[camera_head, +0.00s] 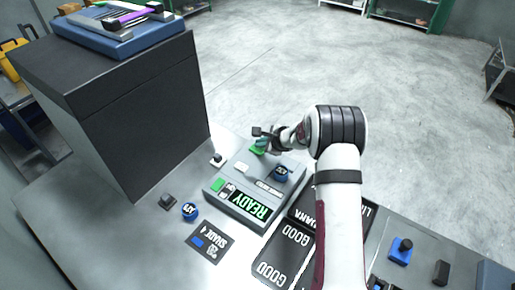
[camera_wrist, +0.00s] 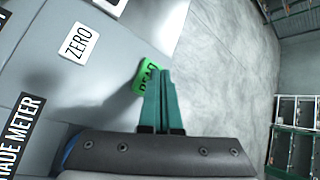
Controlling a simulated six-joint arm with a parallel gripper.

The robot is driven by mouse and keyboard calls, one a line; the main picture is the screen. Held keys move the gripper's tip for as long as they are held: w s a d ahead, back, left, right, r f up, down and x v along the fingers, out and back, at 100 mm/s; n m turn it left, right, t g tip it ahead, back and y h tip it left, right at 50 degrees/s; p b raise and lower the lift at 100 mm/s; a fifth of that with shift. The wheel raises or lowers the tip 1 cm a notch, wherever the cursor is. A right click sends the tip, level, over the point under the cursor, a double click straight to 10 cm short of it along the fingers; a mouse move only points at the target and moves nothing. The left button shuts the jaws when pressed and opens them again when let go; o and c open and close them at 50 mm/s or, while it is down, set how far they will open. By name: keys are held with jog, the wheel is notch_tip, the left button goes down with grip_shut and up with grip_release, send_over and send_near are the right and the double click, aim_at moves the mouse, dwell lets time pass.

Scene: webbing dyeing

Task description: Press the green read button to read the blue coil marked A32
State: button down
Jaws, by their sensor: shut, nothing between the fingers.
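The green read button (camera_head: 257,151) is at the far end of the grey shade meter (camera_head: 232,200). It also shows in the wrist view (camera_wrist: 146,78), partly covered by my fingers. My gripper (camera_head: 264,143) is shut and empty, its green fingertips (camera_wrist: 159,72) at the button; I cannot tell whether they touch it. A blue coil (camera_head: 281,171) sits on the meter, and another blue coil (camera_head: 190,211) is on the table at left. Their marks are too small to read surely. The meter's display (camera_head: 249,206) reads READY.
A white ZERO button (camera_wrist: 78,42) is beside the read button. A dark cabinet (camera_head: 150,110) with a blue tray (camera_head: 120,42) on top stands at left. A shade card (camera_head: 209,241) and black GOOD panel (camera_head: 285,256) lie in front. A blue knob (camera_head: 400,250) is at right.

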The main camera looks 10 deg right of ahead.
aim_at(260, 150)
jog(key=shift+f, duration=0.45)
dwell(0.4)
jog(key=shift+r, duration=0.9)
jog(key=shift+r, duration=2.5)
